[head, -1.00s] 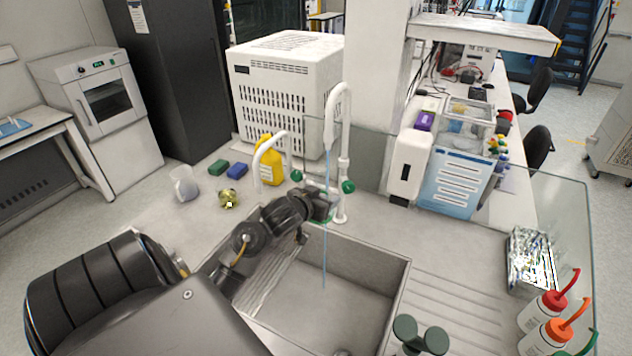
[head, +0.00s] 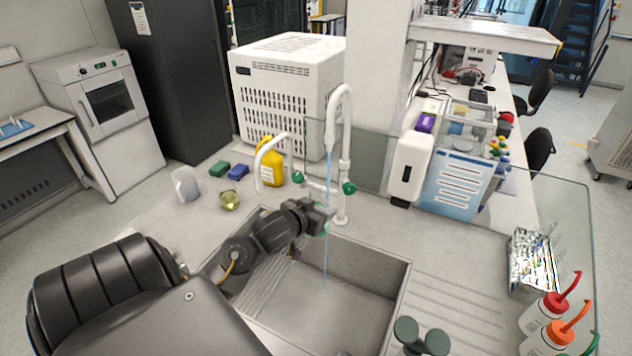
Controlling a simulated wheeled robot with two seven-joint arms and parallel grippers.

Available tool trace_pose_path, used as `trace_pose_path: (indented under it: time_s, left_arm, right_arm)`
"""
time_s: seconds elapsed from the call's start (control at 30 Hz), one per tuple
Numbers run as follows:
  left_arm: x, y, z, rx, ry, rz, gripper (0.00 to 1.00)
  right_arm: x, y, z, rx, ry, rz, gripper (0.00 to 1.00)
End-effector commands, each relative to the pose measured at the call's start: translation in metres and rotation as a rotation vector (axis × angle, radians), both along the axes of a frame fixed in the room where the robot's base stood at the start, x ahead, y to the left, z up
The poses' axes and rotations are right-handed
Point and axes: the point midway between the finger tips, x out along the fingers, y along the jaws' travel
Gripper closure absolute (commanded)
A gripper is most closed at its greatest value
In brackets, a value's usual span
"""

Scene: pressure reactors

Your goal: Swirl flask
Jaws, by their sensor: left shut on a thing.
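My left gripper (head: 320,214) is over the far part of the sink (head: 368,262), beside the white tap (head: 334,118). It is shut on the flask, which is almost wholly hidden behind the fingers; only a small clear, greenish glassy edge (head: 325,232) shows. A thin bluish stream of water (head: 326,262) runs down from the tap, close to the gripper, into the sink. I cannot tell whether the stream enters the flask. My right gripper is not in view.
Left of the sink stand a clear beaker (head: 186,186), a small round yellowish glass item (head: 229,200), green (head: 219,168) and blue (head: 238,171) sponges and a yellow bottle (head: 268,166). Wash bottles (head: 548,312) and a foil-covered box (head: 532,262) are at right. Two dark green knobs (head: 420,336) stand in front.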

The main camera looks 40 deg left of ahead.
Motion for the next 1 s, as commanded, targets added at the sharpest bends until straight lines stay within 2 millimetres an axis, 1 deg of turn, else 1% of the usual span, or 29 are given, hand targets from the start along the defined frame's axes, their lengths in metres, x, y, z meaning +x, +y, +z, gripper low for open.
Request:
trace_pose_path:
  time_s: [0.17,0.4,0.5,0.63,1.0]
  left_arm:
    - [0.001,0.001,0.014,0.006,-0.003,-0.003,0.68]
    - [0.001,0.001,0.039,0.008,-0.002,-0.005,0.68]
    - [0.001,0.000,0.046,0.007,-0.002,-0.005,0.68]
    - [0.000,0.000,0.050,0.003,0.000,0.000,0.68]
    - [0.000,0.000,0.050,0.000,-0.001,0.000,0.68]
  right_arm:
    - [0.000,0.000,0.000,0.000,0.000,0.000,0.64]
    - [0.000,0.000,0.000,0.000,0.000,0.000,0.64]
    - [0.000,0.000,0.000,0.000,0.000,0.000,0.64]
    - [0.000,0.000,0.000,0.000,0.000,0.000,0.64]
    - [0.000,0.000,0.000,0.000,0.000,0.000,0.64]
